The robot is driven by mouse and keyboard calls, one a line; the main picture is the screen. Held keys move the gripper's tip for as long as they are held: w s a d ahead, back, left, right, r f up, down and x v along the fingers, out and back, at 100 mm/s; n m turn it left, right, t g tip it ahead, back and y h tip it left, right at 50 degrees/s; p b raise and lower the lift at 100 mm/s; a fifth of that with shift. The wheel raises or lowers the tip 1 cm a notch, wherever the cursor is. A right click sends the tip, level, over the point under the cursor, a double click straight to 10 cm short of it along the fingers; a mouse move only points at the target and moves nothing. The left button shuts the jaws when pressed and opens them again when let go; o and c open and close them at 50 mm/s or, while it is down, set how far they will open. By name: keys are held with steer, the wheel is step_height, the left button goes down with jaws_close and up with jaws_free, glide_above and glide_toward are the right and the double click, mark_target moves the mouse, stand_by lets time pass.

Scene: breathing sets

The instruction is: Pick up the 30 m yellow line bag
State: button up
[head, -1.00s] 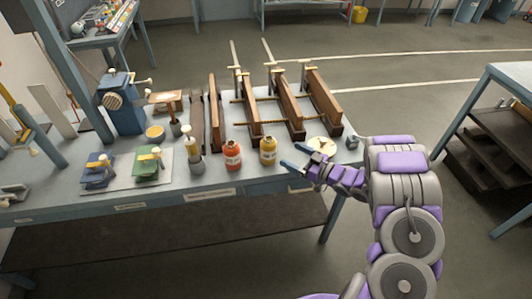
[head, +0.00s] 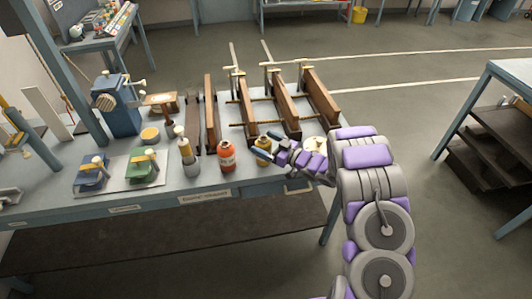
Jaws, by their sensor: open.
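The yellow line bag (head: 262,142), a small upright bottle-shaped thing, stands near the front edge of the workbench (head: 235,184). My gripper (head: 267,147) is open and reaches in from the right, with its fingers at the yellow bag. The fingers cover part of the bag, and I cannot tell whether they touch it or lie on both sides of it. Any length marking on it is too small to read.
A similar orange-red bag (head: 226,157) stands just left of the yellow one. A grey cylinder with a pale top (head: 189,160) stands further left. Wooden clamp bars (head: 283,104) lie behind. A round pale disc (head: 314,143) is partly behind my wrist.

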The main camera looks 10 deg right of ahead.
steer(key=shift+a, duration=0.85)
steer(key=shift+c, duration=1.4)
steer(key=c, duration=0.3)
steer(key=shift+d, duration=0.5)
steer(key=shift+c, duration=1.4)
steer(key=shift+d, duration=0.15)
steer(key=c, duration=0.3)
steer(key=shift+a, duration=0.25)
steer(key=shift+c, duration=1)
steer(key=shift+a, duration=0.2)
steer(key=shift+r, duration=0.15)
